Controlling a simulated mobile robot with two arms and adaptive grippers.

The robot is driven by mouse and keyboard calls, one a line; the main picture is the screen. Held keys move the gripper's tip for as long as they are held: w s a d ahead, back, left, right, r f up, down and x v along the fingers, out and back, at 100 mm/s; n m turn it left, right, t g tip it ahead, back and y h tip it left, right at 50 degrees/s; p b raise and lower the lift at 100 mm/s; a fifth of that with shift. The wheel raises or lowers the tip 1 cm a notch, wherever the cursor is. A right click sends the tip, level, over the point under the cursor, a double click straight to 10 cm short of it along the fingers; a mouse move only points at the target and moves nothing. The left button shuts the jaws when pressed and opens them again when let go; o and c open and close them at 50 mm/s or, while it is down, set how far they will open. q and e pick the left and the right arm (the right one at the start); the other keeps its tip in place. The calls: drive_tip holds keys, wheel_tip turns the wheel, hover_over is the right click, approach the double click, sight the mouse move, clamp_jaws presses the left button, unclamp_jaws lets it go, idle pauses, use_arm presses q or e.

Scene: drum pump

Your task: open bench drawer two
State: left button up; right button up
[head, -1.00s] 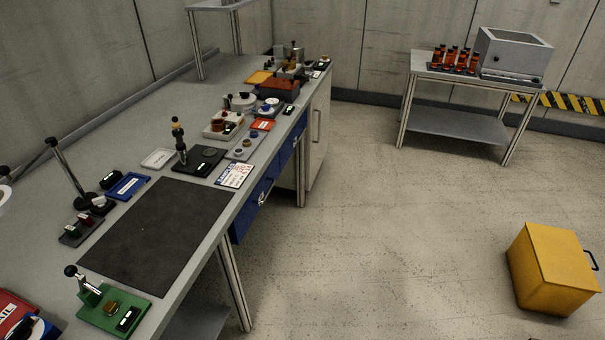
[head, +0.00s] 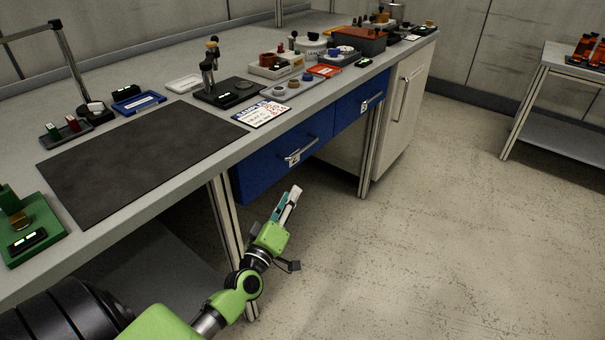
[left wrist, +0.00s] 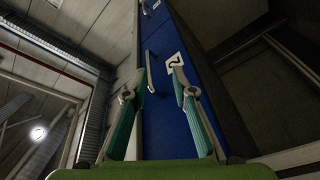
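Two blue drawers sit under the bench top, both flush with the front. The nearer drawer (head: 270,165) has a bar handle (head: 300,155) with a small label beside it, too small to read in the head view. In the left wrist view, a blue drawer front (left wrist: 165,120) carries a label with a "2" (left wrist: 176,61) beside its handle (left wrist: 150,72). My left gripper (head: 291,200) is below and in front of the nearer drawer, pointing up toward it. Its fingers (left wrist: 155,85) are apart and empty, with the handle beyond them. My right gripper is out of view.
The farther blue drawer (head: 362,102) and a pale cabinet (head: 405,100) are to the right. A bench leg (head: 229,225) stands near my left forearm. A black mat (head: 140,160) and several devices lie on the bench.

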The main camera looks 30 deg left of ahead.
use_arm(q)
wheel_tip(320, 180, up, 4)
drive_tip(key=a+n+t+b, duration=0.1)
drive_tip(key=n, duration=0.1)
approach(303, 148)
drive_tip(key=w, duration=0.3)
drive_tip(key=shift+y, duration=0.4)
drive_tip(key=x, duration=0.5)
drive_tip(key=shift+w+a+f+b, duration=0.1)
drive_tip(key=shift+w+a+b, duration=0.2)
drive_tip(key=shift+b, duration=0.1)
drive_tip(key=shift+w+a+r, duration=0.15)
drive_tip(key=shift+w+r, duration=0.05)
drive_tip(key=shift+w, duration=0.4)
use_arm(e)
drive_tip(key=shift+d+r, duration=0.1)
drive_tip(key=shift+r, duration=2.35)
use_arm(q)
clamp_jaws()
